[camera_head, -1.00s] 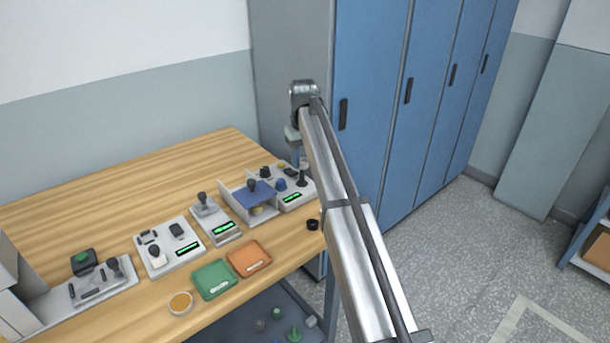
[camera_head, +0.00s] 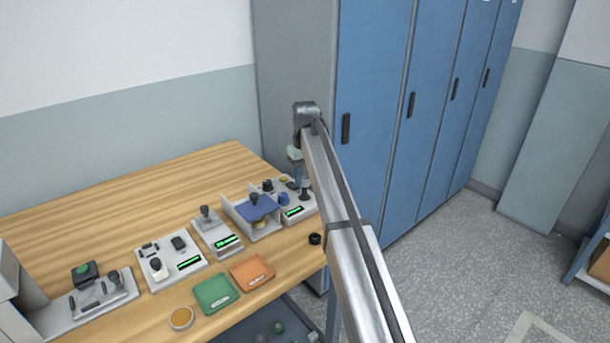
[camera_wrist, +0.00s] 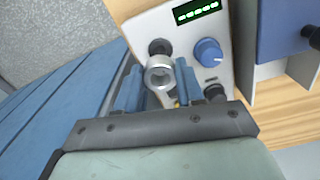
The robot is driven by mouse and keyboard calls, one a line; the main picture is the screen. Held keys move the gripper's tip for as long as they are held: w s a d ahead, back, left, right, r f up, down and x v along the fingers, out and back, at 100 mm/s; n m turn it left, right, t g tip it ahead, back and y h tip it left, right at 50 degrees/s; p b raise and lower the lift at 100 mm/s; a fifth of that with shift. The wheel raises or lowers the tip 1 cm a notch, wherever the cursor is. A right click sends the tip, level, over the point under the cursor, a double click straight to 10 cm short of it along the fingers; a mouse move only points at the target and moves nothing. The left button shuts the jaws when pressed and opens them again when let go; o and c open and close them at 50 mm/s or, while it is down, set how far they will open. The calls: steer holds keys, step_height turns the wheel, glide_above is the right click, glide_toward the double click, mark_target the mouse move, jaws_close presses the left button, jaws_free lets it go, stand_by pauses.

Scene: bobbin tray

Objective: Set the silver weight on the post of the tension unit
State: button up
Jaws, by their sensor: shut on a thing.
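My gripper (camera_wrist: 159,90) has its two blue fingers closed on the silver weight (camera_wrist: 160,76), a ring with a hole in its middle. The tension unit (camera_wrist: 190,42), a pale box with a green display and a blue knob, lies below it in the wrist view. A dark round post top (camera_wrist: 158,47) shows just beyond the weight's far rim; the weight appears above it and not around it, though the height gap is hard to judge. In the head view my gripper (camera_head: 298,172) hangs over the unit (camera_head: 296,214) at the bench's far right end; the weight cannot be made out there.
A bracket with a blue plate (camera_head: 257,209) stands close left of the unit. A small black ring (camera_head: 315,239) lies near the bench's front edge. Green (camera_head: 213,293) and orange (camera_head: 251,272) trays lie nearer. Blue lockers (camera_head: 372,130) rise close behind and right of my arm.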

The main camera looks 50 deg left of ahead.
mark_target(305, 197)
steer(key=shift+f, duration=2.4)
stand_by(0.4)
steer(key=o, duration=1.2)
step_height(305, 197, up, 14)
steer(key=shift+f, duration=0.1)
